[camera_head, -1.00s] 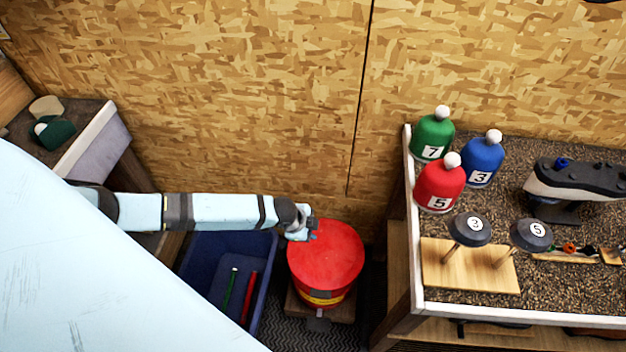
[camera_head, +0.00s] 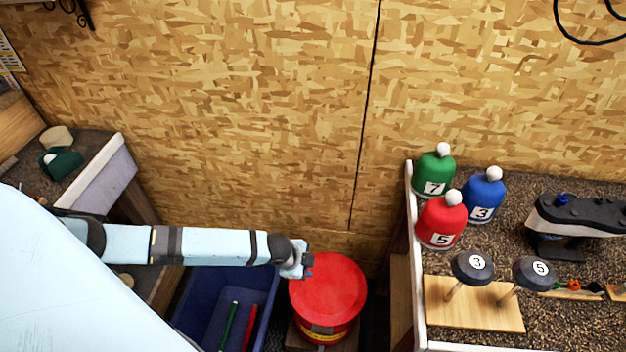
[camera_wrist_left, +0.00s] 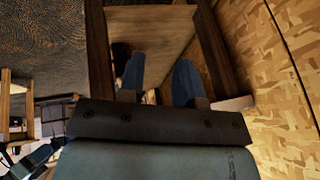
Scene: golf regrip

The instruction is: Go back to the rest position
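My left arm comes in from the left in the head view. Its gripper (camera_head: 307,265) is at the upper left edge of a closed red bucket (camera_head: 332,291), over or beside its lid; I cannot tell whether they touch. In the left wrist view the two blue fingers of my left gripper (camera_wrist_left: 158,82) stand apart with nothing held between them. My right gripper shows in neither view.
A blue bin (camera_head: 200,313) with a green and a red grip stands left of the bucket. The right-hand bench (camera_head: 592,325) holds green (camera_head: 433,170), blue (camera_head: 482,194) and red (camera_head: 441,220) numbered headcovers, club heads on a wooden block, and a shoe. A chipboard wall (camera_head: 240,110) closes the back.

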